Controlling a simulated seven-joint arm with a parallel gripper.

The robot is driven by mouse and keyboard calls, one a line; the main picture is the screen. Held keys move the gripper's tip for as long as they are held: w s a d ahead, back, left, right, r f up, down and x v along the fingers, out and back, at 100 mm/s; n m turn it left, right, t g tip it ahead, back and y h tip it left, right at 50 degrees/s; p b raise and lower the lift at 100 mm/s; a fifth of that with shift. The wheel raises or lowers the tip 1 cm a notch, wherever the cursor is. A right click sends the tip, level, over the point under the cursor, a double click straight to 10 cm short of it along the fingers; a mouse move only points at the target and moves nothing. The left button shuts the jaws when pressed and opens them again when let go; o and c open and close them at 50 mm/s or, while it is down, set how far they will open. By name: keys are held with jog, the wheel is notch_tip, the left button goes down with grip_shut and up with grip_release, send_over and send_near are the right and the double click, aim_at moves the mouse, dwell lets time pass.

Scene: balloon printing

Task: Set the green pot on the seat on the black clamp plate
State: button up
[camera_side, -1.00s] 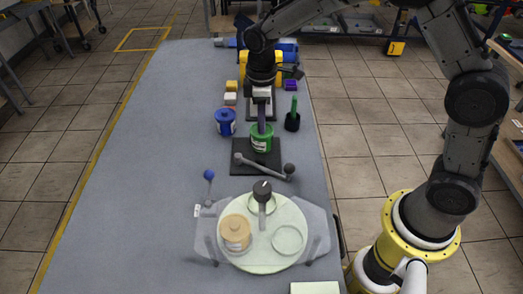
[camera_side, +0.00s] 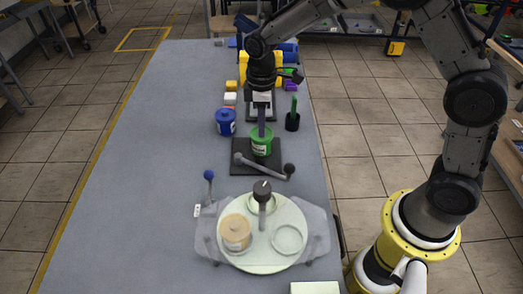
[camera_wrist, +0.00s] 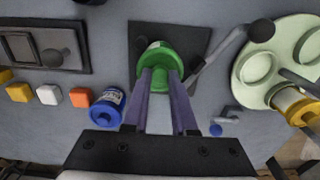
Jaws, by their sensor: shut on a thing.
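The green pot (camera_side: 261,147) has a white label and is over the black clamp plate (camera_side: 243,165) in the side view; it also shows in the wrist view (camera_wrist: 158,50). My gripper (camera_side: 262,131) reaches down from behind and is shut on the pot. In the wrist view its two long purple fingers (camera_wrist: 160,82) end at the pot's near side. The pot looks slightly tilted. I cannot tell whether its base touches the plate, and the seat under it is hidden. The plate's grey lever (camera_side: 262,168) with dark knobs lies across the plate's front part.
A blue pot (camera_side: 226,122) stands left of the plate, and a green stick in a black holder (camera_side: 293,116) stands behind right. The table's left side is clear.

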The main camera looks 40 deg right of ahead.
jog(key=shift+f, duration=0.15)
jog(key=o, duration=0.8)
jog(key=shift+o, duration=0.2)
jog(key=s+d+r+t, duration=0.1)
jog(key=s+r, duration=0.1)
jog(key=r, duration=0.8)
jog(key=s+d+r+t, duration=0.1)
jog(key=s+r, duration=0.1)
jog(key=r, duration=0.9)
jog(key=s+d+r+m+t, duration=0.2)
jog(key=s+d+r, duration=0.15)
jog(key=s, duration=0.55)
jog(key=s+f+m, duration=0.3)
jog(key=s+f, duration=0.1)
jog(key=s, duration=0.2)
jog(key=s+d+f+m+t, duration=0.1)
jog(key=s+f+m, duration=0.3)
jog(key=s, duration=0.3)
jog(key=shift+s+t, duration=0.25)
jog(key=shift+t, duration=0.05)
